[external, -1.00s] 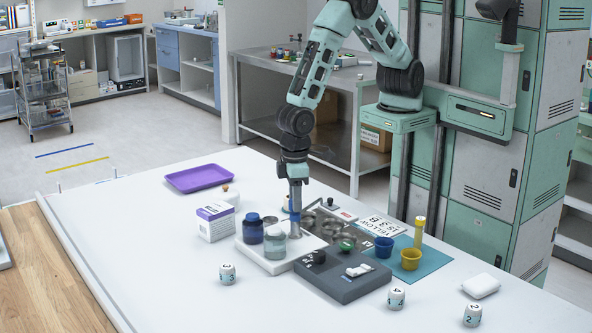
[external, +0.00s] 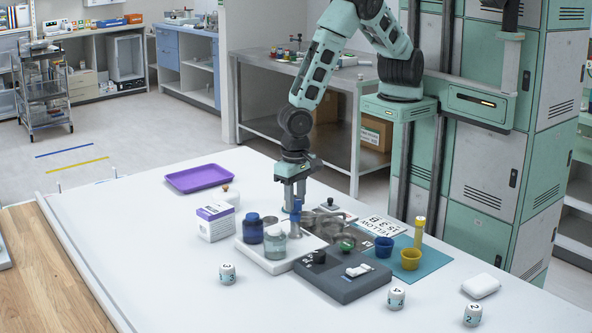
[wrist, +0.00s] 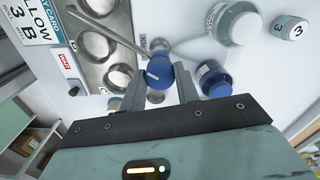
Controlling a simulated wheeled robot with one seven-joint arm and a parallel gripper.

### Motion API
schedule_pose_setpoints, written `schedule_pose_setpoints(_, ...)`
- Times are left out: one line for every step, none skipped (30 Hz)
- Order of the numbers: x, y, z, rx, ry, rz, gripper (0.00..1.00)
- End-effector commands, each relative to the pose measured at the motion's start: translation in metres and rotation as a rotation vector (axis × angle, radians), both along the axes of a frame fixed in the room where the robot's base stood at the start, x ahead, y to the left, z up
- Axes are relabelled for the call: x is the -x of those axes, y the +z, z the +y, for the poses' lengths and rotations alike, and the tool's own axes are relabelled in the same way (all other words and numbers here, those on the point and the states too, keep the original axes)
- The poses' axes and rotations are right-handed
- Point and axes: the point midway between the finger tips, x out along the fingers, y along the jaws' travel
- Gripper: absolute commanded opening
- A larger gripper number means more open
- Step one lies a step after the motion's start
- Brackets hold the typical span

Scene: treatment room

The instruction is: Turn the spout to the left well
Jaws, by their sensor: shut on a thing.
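The faucet's blue knob (wrist: 158,73) stands between the fingertips of my gripper (wrist: 160,90) in the wrist view. The fingers are shut on its sides. It also shows in the external view as a small blue post (external: 295,212) under my gripper (external: 294,200). A thin grey spout (wrist: 115,34) runs from the knob toward the upper left of the wrist view, over the steel basin. The basin has several round wells (wrist: 93,46) in a row. In the external view the wells are small, and the spout's end is hard to make out.
Beside the knob stand a blue bottle (external: 252,228) and a clear teal-tinted jar (external: 275,243). A dark grey block (external: 345,285) with controls lies in front of the basin. Blue (external: 383,246) and yellow (external: 410,259) cups stand right. The table's left front is mostly clear.

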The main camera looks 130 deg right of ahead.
Motion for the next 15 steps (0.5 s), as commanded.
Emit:
schedule_pose_setpoints(-0.0011,0.0024,-0.0003,0.000,-0.023,-0.003,0.00)
schedule_pose_setpoints(-0.0012,0.0024,-0.0002,0.001,-0.038,-0.003,0.00)
schedule_pose_setpoints(-0.0012,0.0023,-0.0002,0.001,-0.055,-0.003,0.00)
schedule_pose_setpoints(-0.0013,0.0023,-0.0002,0.000,-0.068,-0.003,0.00)
schedule_pose_setpoints(-0.0013,0.0022,-0.0003,0.000,-0.080,-0.003,0.00)
schedule_pose_setpoints(-0.0013,0.0021,-0.0003,0.000,-0.092,-0.003,0.00)
schedule_pose_setpoints(-0.0013,0.0020,-0.0003,0.000,-0.100,-0.003,0.00)
schedule_pose_setpoints(-0.0013,0.0019,-0.0004,0.000,-0.107,-0.003,0.00)
schedule_pose_setpoints(-0.0013,0.0018,-0.0004,0.000,-0.116,-0.003,0.00)
schedule_pose_setpoints(-0.0013,0.0017,-0.0004,0.000,-0.122,-0.003,0.00)
schedule_pose_setpoints(-0.0013,0.0016,-0.0005,0.000,-0.126,-0.003,0.00)
schedule_pose_setpoints(-0.0013,0.0015,-0.0004,0.000,-0.131,-0.003,0.00)
schedule_pose_setpoints(-0.0013,0.0014,-0.0005,0.000,-0.133,-0.003,0.00)
schedule_pose_setpoints(-0.0013,0.0013,-0.0005,0.000,-0.135,-0.003,0.00)
schedule_pose_setpoints(-0.0013,0.0013,-0.0005,0.000,-0.137,-0.003,0.00)
